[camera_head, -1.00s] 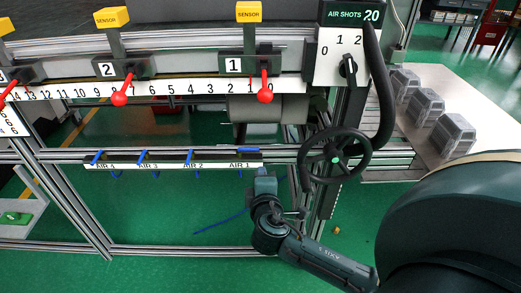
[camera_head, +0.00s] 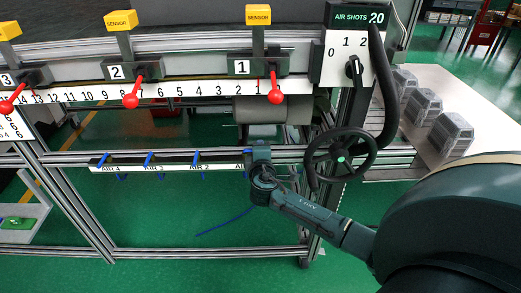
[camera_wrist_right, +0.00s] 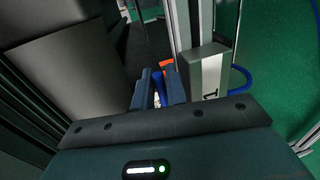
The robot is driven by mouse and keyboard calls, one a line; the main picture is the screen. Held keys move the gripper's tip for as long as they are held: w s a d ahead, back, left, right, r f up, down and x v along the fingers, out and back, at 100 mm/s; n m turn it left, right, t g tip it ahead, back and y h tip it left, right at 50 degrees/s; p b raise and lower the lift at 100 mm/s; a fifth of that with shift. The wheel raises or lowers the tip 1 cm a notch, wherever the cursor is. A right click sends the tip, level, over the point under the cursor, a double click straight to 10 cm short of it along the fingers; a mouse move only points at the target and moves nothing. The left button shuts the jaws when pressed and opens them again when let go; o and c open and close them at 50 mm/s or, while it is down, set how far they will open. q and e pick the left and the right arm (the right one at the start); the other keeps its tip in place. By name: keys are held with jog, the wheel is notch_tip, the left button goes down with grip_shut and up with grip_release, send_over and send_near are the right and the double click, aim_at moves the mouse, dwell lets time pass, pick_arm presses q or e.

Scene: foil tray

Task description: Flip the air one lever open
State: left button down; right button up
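The air rail (camera_head: 174,166) carries labels AIR 4, AIR 3, AIR 2 and a partly covered AIR 1. Blue levers stand at AIR 4 (camera_head: 103,160), AIR 3 (camera_head: 148,158) and AIR 2 (camera_head: 196,156). My right gripper (camera_head: 259,151) is at the rail's right end and hides the air one lever in the head view. In the right wrist view, the fingers of my right gripper (camera_wrist_right: 158,89) stand a narrow gap apart, beside a grey plate (camera_wrist_right: 209,72) marked 1. A small orange part shows past the fingertips; I cannot tell whether they touch a lever. My left gripper is out of view.
A black handwheel (camera_head: 341,158) is close to the right of my gripper. Red-knobbed sensor levers (camera_head: 275,97) and a number strip (camera_head: 190,90) are above. A blue hose (camera_head: 228,221) hangs below the rail. Grey boxes (camera_head: 452,133) stand on a white table at right.

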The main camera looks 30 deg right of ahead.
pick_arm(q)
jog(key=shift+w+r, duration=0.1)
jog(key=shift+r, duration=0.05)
pick_arm(e)
jog(key=shift+c, duration=0.3)
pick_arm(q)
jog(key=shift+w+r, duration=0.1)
pick_arm(e)
grip_shut()
